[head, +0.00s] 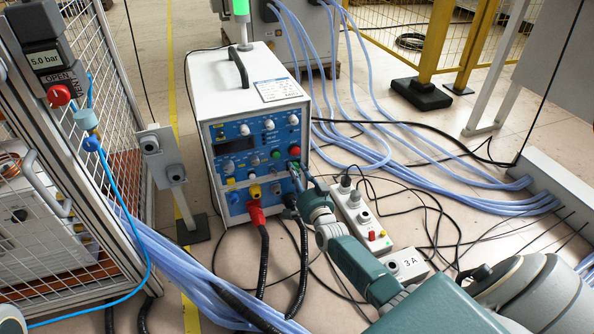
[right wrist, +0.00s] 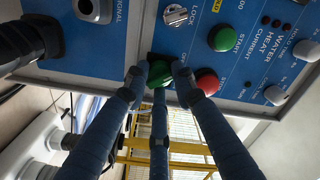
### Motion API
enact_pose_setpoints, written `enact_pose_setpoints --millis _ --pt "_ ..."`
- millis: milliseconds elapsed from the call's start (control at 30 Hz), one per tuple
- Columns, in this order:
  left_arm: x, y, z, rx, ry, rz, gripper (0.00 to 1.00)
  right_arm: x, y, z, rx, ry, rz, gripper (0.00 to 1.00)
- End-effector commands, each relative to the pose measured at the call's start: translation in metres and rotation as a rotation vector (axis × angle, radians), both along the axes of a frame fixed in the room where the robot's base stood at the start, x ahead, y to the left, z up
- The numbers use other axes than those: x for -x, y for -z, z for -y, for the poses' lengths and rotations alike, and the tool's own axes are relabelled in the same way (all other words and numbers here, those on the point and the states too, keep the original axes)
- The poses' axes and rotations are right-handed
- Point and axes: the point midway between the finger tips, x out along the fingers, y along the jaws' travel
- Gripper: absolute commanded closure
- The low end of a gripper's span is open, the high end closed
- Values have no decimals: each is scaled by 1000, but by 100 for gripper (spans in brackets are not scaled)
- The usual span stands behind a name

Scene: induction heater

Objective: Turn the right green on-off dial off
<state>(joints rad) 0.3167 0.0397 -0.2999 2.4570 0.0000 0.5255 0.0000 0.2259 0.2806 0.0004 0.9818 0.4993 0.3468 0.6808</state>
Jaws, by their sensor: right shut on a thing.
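The induction heater (head: 245,85) is a white box with a blue front panel (head: 233,158) full of knobs and buttons. My right gripper (head: 296,172) reaches the panel's right edge, and its fingers hide the dial there. In the right wrist view, the three fingers of my right gripper (right wrist: 157,82) close around a green dial (right wrist: 160,70) at the panel's edge. The dial is partly covered by the fingertips, and I cannot read its setting. My left gripper is not in view.
A green START button (right wrist: 225,37) and a red button (right wrist: 207,81) sit close to the fingers. Black cables with a red plug (head: 256,214) hang from the panel's front. A power strip (head: 361,215) and loose hoses lie right of the heater. A mesh cage (head: 100,130) stands left.

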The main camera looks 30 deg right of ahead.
Motion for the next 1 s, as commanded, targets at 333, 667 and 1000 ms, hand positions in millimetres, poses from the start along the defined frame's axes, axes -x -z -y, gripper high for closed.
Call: enact_pose_setpoints --millis 333,667,1000 --pt "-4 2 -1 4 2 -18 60 1 1 3 96 5 -24 100" --pt "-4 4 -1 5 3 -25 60 2 1 3 105 5 -26 100" --pt "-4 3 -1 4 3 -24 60 1 0 2 105 3 -25 55"
